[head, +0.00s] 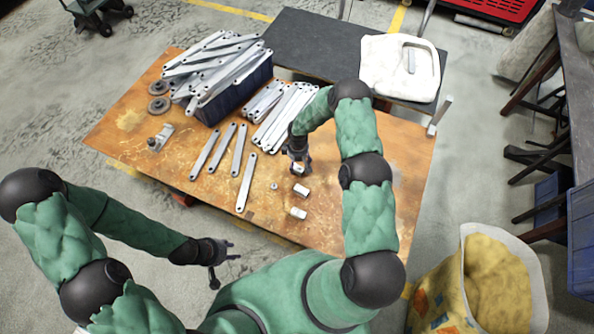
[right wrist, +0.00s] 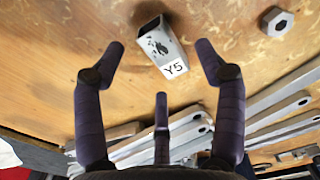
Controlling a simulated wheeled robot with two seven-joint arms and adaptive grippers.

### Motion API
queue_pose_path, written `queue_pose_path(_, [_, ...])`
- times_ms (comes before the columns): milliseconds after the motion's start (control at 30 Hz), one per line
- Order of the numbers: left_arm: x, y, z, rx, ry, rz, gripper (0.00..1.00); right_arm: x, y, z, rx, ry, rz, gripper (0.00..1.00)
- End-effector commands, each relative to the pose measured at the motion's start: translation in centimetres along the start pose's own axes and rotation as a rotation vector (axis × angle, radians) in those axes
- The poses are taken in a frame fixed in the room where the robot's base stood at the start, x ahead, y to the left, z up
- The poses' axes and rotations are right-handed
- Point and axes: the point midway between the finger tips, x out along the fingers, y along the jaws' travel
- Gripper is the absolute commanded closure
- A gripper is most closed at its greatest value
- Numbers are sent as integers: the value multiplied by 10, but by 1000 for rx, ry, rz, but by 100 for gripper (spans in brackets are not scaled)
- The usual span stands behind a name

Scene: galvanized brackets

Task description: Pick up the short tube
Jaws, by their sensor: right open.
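A short square metal tube (right wrist: 162,45) with the black mark "Y5" lies on the wooden tabletop in the right wrist view, its open end showing. My right gripper (right wrist: 162,75) is open and empty, its fingers spread around and short of the tube. In the head view my right gripper (head: 299,165) points down over the table, with a pale piece showing at its fingertips. Two more short pieces, one dark-sided (head: 301,190) and one pale (head: 298,213), lie nearer my body. My left gripper (head: 224,262) has spread fingers and is empty, off the table's front edge.
A hex nut (right wrist: 277,22) lies beside the tube. Several flat galvanized brackets (head: 243,182) lie left of my right gripper, with more heaped over a dark blue bin (head: 236,94). Grey discs (head: 158,105) lie at the left. The right front tabletop is fairly clear.

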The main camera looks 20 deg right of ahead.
Motion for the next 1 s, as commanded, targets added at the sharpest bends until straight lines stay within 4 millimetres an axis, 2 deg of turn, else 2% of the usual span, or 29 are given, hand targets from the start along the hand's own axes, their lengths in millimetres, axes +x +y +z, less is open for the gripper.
queue_pose_path(33, [7,-3,0,0,0,0,60,12,1,0,1,-1,-1,29])
queue_pose_path(133, [11,-4,0,0,0,0,60,23,0,0,0,-1,-1,29])
queue_pose_path(467, [11,-4,0,0,0,0,60,27,1,0,1,1,1,29])
queue_pose_path(567, [11,-4,0,0,0,0,60,27,1,0,1,1,0,51])
queue_pose_path(700, [11,-4,0,0,0,0,60,27,1,0,1,1,0,91])
queue_pose_path(1000, [11,-4,0,0,0,0,60,27,1,0,1,1,0,91])
